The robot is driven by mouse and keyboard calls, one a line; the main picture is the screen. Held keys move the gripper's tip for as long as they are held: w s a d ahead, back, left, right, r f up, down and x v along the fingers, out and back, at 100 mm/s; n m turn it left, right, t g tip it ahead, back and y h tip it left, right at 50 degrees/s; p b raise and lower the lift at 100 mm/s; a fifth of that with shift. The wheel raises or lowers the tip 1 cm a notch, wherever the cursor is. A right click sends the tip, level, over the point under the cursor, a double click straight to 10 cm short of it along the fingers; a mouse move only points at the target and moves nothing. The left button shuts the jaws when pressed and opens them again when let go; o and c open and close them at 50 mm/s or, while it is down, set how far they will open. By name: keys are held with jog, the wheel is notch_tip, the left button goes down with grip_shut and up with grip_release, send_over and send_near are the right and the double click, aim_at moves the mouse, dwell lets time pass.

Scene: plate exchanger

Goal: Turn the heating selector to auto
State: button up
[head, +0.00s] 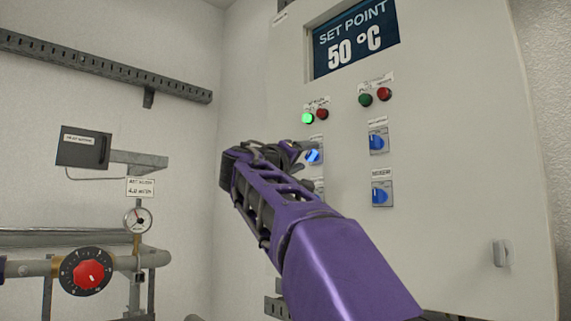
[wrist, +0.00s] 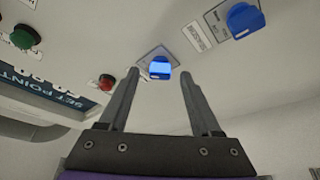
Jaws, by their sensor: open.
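A blue selector knob (head: 314,156), brightly lit, sits on the cabinet front in the left column. It also shows in the wrist view (wrist: 160,68), on a pale square plate. My gripper (head: 300,154) is in front of this selector and partly hides it. In the wrist view the two fingers (wrist: 160,82) are open, one on each side of the lit knob, with nothing held. I cannot tell whether they touch it. The selector's label is too small or hidden to read, so its setting is unclear.
A lit green lamp (head: 307,118) and a red lamp (head: 322,114) sit above. Two more blue selectors, upper (head: 377,141) and lower (head: 380,193), are to the right. The display (head: 355,38) reads SET POINT 50 °C. Pipes with a red-centred dial (head: 88,274) stand left.

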jog(key=b+v, duration=0.3)
jog(key=v, duration=1.3)
jog(key=shift+s+b, duration=0.15)
jog(key=shift+b, duration=0.25)
jog(key=shift+a, duration=0.1)
